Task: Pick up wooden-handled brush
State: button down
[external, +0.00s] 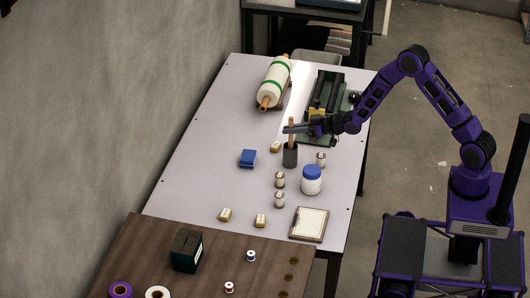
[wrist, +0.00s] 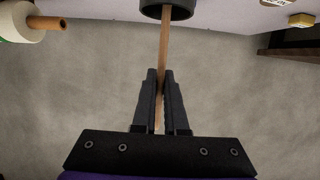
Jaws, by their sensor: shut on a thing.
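The wooden handle of the brush (external: 291,136) stands upright out of a dark cylindrical cup (external: 290,157) on the light table. The brush's lower end is hidden inside the cup. My gripper (external: 298,128) reaches in from the right, level with the handle above the cup's rim. In the wrist view my gripper's two dark fingers (wrist: 161,100) are shut on the wooden handle (wrist: 165,45), which runs between them into the dark cup (wrist: 167,10).
A green machine (external: 323,105) stands behind the cup. A cloth roll (external: 273,82) lies at the back left. A blue box (external: 248,158), a blue-lidded jar (external: 312,180) and several small jars stand nearby. The table's left side is clear.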

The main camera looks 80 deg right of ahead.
jog(key=shift+r, duration=0.1)
notch_tip(320, 180, up, 10)
jog(key=shift+f+p, duration=0.15)
jog(key=shift+p, duration=0.4)
jog(key=shift+r+p, duration=1.75)
jog(key=shift+r, duration=0.05)
